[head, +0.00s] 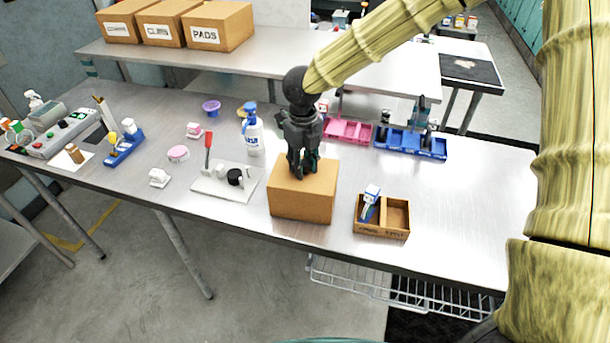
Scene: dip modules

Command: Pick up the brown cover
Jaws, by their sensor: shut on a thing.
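The brown cover (301,203) is a plain box-shaped piece near the front edge of the metal table, at the middle of the head view. My gripper (303,172) points down at its top from above. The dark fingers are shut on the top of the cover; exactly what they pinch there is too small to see. The cover looks level. I cannot tell whether its underside touches the table, and anything under or behind it is hidden.
A wooden two-part tray (397,218) with a blue-and-white item stands close on the right. A white board (228,190) with small parts lies on the left, and a spray bottle (253,133) behind it. Pink bins (349,131) and blue bins (411,146) stand farther back. The right tabletop is clear.

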